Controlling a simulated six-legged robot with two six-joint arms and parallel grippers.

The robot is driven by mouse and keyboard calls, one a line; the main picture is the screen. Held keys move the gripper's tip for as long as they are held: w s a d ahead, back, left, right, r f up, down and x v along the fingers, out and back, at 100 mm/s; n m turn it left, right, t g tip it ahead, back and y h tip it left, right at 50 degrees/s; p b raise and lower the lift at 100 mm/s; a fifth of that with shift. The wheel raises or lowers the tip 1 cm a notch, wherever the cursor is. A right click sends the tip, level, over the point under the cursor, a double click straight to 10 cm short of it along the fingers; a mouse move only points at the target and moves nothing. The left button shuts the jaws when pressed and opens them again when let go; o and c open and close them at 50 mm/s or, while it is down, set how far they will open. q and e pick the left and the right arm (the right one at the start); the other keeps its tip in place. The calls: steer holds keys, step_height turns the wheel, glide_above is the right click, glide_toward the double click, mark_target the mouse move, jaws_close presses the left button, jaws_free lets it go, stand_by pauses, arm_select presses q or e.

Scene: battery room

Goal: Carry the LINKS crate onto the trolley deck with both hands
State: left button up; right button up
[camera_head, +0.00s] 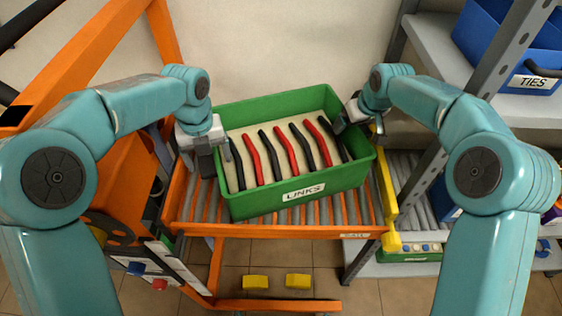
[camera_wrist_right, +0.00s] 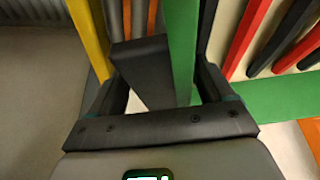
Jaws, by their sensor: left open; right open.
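The green LINKS crate (camera_head: 295,205) sits on the rollers of an orange-framed deck (camera_head: 240,230), turned slightly. Its front label reads LINKS, and it holds several red and black bars. My left gripper (camera_head: 218,160) is open at the crate's left wall; whether that wall lies between its fingers I cannot tell. My right gripper (camera_head: 358,118) is open at the right wall. In the right wrist view the green crate wall (camera_wrist_right: 183,50) runs between the open fingers, with a dark tilted piece (camera_wrist_right: 140,70) beside it.
A yellow post (camera_head: 386,190) stands at the deck's right end. Beyond it is a grey shelf rack with rollers (camera_head: 410,180) and a blue TIES bin (camera_head: 520,65). Orange frame bars (camera_head: 90,50) rise at the left. Two yellow blocks (camera_head: 298,281) show low in front.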

arm_select(q)
step_height(320, 180, up, 9)
steer(key=shift+r, duration=0.3)
arm_select(e)
steer(key=shift+s+r, duration=0.1)
steer(key=shift+r, duration=0.15)
steer(key=v, duration=1.1)
steer(key=shift+s+d+r, duration=0.15)
steer(key=shift+r, duration=0.1)
arm_select(q)
steer(key=shift+s, duration=0.1)
